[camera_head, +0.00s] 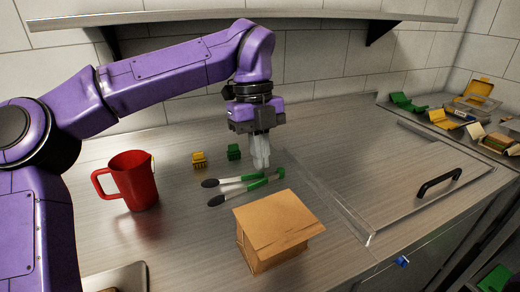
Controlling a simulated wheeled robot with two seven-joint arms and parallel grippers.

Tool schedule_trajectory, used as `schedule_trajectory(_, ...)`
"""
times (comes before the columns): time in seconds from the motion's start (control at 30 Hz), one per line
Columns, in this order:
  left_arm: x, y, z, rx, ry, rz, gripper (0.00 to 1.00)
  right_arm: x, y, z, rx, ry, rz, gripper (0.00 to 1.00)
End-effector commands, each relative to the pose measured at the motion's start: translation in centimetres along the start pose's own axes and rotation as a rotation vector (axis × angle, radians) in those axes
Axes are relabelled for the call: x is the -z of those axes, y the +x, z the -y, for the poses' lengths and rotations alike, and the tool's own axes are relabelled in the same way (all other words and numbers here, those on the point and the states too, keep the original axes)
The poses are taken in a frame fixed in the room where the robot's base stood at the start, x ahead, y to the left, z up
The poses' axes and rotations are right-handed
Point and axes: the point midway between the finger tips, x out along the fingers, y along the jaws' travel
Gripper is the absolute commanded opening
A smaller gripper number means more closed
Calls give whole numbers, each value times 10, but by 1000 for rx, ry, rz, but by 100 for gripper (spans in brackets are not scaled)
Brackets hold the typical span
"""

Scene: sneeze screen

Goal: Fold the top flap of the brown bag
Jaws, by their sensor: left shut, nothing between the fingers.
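The brown bag (270,258) stands on the metal counter near the front middle. Its top flap (278,222) lies as a flat panel over the top and juts a little past the sides. My left gripper (261,165) points down behind the bag, above the counter and apart from the bag. Its pale fingers are together with nothing between them. My right gripper is not in view.
Two green-and-white tongs or brushes (245,187) lie between the gripper and bag. A red jug (131,181) stands left, with small yellow (199,160) and green (234,152) baskets behind. A clear screen with a black handle (438,184) lies right. A shelf (250,15) runs above.

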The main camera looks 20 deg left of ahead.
Motion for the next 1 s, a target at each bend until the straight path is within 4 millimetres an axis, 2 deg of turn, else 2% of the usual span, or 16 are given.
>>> schedule_trajectory(0.23,0,-2,0,0,0,0,0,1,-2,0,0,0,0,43)
schedule_trajectory(0.57,5,-24,0,0,-1,0,0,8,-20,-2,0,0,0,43)
schedule_trajectory(0.73,6,-28,0,0,-1,0,0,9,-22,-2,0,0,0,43)
schedule_trajectory(1.0,12,-58,0,1,-1,0,0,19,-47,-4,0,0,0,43)
